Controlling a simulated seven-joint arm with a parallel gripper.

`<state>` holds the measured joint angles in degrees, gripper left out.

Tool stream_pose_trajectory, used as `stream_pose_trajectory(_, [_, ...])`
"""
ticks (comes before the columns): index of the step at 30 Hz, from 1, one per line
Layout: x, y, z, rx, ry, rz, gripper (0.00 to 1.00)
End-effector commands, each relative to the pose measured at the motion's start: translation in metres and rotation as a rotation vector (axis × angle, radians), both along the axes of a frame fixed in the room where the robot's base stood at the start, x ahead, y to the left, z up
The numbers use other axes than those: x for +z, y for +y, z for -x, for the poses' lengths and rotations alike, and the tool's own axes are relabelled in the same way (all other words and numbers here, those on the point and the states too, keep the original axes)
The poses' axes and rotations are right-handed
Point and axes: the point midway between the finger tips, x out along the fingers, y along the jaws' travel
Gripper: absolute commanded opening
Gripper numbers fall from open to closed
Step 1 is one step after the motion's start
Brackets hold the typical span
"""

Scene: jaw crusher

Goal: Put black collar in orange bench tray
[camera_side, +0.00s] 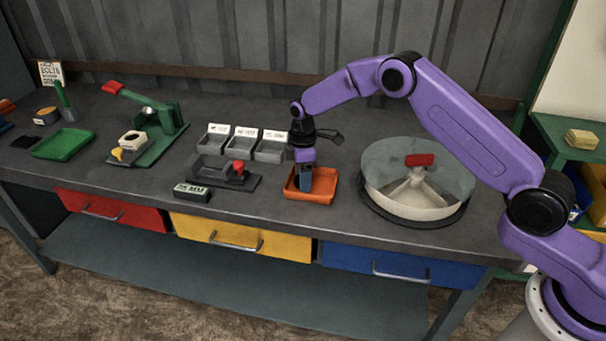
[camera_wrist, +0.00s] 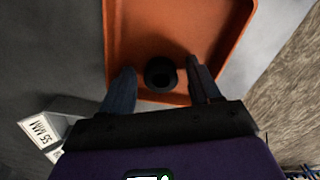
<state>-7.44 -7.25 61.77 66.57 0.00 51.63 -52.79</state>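The orange bench tray (camera_side: 325,190) sits near the front edge of the bench, and it fills the upper middle of the wrist view (camera_wrist: 128,28). The black collar (camera_wrist: 160,73) shows inside the tray outline, near its near edge, with its round hole facing up. It appears to rest on the tray floor. My gripper (camera_wrist: 161,82) is open, with one finger on each side of the collar and a visible gap on both sides. In the side view my gripper (camera_side: 304,188) reaches down into the left part of the tray, and the collar is hidden there.
A white round bowl with a clear cover and red handle (camera_side: 420,190) stands right of the tray. Grey bins (camera_side: 240,144) stand behind left. A black fixture with a red knob (camera_side: 225,175) and a labelled block (camera_side: 192,192) lie left. A green press (camera_side: 160,130) stands farther left.

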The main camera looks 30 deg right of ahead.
Motion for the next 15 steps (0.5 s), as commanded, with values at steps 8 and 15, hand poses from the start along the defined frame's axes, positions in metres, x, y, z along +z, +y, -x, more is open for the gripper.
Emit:
stream_pose_trajectory(8, [0.010, 0.000, 0.000, 0.000, -0.001, -0.001, 0.62])
stream_pose_trajectory(15, [0.053, 0.000, -0.001, 0.000, -0.005, -0.001, 0.62])
